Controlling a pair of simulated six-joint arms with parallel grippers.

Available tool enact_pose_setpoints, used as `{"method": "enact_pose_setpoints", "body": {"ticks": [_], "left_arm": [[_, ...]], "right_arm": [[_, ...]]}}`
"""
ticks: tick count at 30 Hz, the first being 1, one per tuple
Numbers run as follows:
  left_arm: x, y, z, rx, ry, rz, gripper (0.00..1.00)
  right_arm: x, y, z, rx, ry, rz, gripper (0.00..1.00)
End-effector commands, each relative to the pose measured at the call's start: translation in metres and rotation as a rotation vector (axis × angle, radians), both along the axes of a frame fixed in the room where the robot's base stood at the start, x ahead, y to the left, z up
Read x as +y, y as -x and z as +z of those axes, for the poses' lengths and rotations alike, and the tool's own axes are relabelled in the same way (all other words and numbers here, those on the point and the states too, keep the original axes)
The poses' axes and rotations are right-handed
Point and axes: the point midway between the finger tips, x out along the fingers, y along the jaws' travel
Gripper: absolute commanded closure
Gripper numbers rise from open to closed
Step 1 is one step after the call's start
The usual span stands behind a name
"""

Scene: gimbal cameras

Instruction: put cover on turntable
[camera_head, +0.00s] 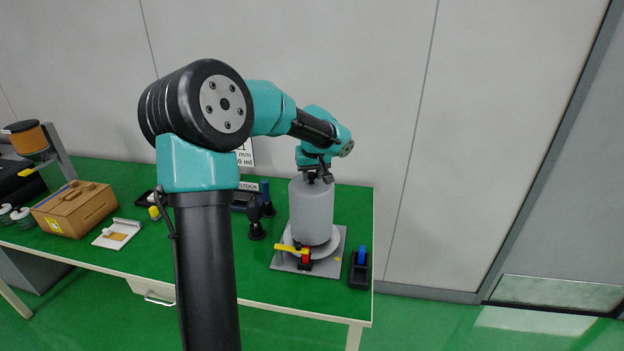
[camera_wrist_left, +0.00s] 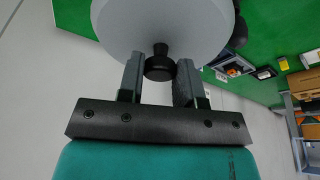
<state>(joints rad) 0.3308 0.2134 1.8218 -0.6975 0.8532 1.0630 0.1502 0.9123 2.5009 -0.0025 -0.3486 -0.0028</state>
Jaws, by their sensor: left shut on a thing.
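The cover (camera_head: 311,210) is a tall grey cylinder with a closed top. It is upright over the turntable (camera_head: 335,243), a pale round disc on a grey square base. The cover's lower edge appears within the disc's rim; I cannot tell whether it touches. My left gripper (camera_head: 317,178) is above the cover, pointing down, shut on its black knob. In the left wrist view the black knob (camera_wrist_left: 160,66) sits between the two fingers of the gripper (camera_wrist_left: 158,72), with the cover's round grey top (camera_wrist_left: 165,25) beyond. My right gripper is not in view.
A yellow bar and red block (camera_head: 305,257) are at the base's front. A black holder with a blue piece (camera_head: 360,268) stands to the right. Dark bottle-like items (camera_head: 256,220) stand left of the turntable. A cardboard box (camera_head: 75,208) is farther left on the green table.

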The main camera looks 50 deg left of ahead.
Motion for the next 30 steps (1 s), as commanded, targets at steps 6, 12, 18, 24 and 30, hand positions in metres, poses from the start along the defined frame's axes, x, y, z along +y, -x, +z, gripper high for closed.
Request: {"method": "enact_pose_setpoints", "body": {"ticks": [6,12,18,24,30], "left_arm": [[0.000,0.000,-0.020,-0.001,0.001,0.000,1.00],[0.000,0.000,-0.019,-0.001,0.001,0.000,1.00],[0.000,0.000,-0.022,-0.001,0.001,0.000,0.66],[0.000,0.000,-0.022,-0.001,0.001,0.000,0.46],[0.000,0.000,-0.022,-0.001,0.001,0.000,0.42]], "right_arm": [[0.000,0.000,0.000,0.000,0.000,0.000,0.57],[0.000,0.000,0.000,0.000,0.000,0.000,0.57],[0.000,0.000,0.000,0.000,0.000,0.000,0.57],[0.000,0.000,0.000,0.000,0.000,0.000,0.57],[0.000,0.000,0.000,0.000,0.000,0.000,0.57]]}}
